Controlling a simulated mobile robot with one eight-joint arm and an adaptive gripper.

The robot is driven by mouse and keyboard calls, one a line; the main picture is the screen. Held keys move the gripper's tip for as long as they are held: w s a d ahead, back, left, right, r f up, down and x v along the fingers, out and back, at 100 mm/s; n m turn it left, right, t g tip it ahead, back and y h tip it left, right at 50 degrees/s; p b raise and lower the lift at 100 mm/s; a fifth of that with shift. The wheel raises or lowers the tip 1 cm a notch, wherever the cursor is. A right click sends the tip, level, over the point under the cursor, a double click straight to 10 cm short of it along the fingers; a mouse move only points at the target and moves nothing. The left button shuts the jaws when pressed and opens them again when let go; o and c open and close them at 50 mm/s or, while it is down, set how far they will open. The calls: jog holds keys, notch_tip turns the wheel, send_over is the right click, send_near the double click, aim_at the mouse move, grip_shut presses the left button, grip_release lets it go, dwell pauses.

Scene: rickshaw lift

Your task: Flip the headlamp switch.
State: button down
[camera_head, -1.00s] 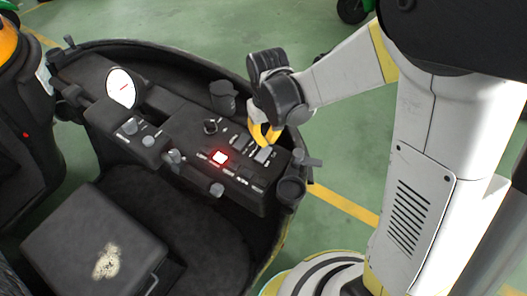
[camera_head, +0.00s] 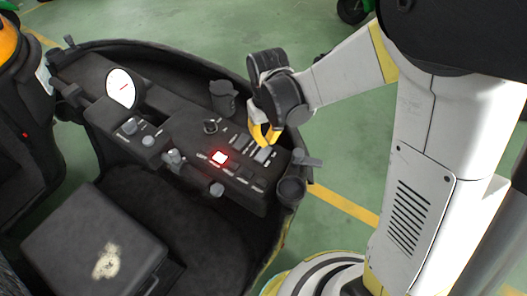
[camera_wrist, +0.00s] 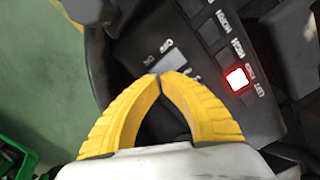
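The black control panel (camera_head: 190,135) of the vehicle carries several small square switches with white labels. One switch glows red (camera_head: 220,157); it also shows in the wrist view (camera_wrist: 237,79). A grey switch (camera_wrist: 173,62) beside an OFF/ON label lies just past my fingertips in the wrist view. Which switch is the headlamp's I cannot tell from the labels. My gripper (camera_head: 264,142) has yellow fingers, over the panel's right part. In the wrist view my gripper (camera_wrist: 159,76) has its fingertips together with nothing between them. Whether they touch the grey switch is unclear.
A round white gauge (camera_head: 121,88) and knobs (camera_head: 138,133) stand left of the switches. A black cup holder (camera_head: 223,97) is behind the panel, and a ring-shaped holder (camera_head: 291,188) at its right. A dark seat (camera_head: 95,245) is in front. Green floor surrounds the vehicle.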

aim_at(266, 149)
jog(key=shift+f+b, duration=1.55)
jog(key=shift+f, duration=0.25)
dwell(0.5)
jog(key=shift+r, duration=0.1)
jog(key=shift+r+p, duration=2.45)
jog(key=shift+r, duration=1.05)
jog(key=shift+s+f, duration=0.1)
jog(key=shift+f, duration=0.05)
